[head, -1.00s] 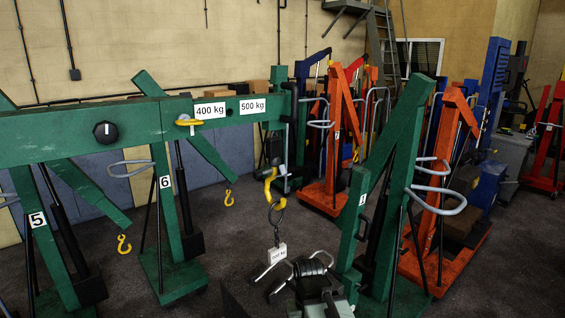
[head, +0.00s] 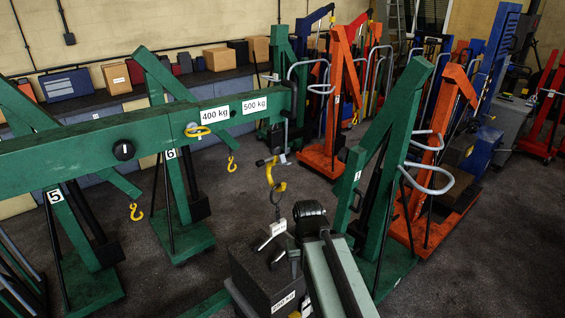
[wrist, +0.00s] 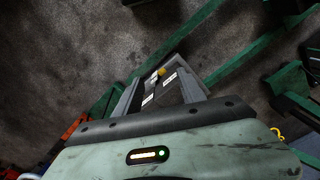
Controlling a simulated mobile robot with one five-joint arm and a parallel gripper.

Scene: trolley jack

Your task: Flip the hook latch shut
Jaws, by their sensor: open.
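A yellow hook (head: 277,178) hangs below the end of the green crane boom (head: 215,115) in the head view. Its latch is too small to make out, so I cannot tell whether it is open or shut. The hook is not clearly seen in the wrist view.
A dark weight block (head: 262,283) with a white label sits below my gripper. A green jack (head: 400,150) and an orange jack (head: 440,170) stand close on the right. Green crane legs stand left. Grey floor is open between them.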

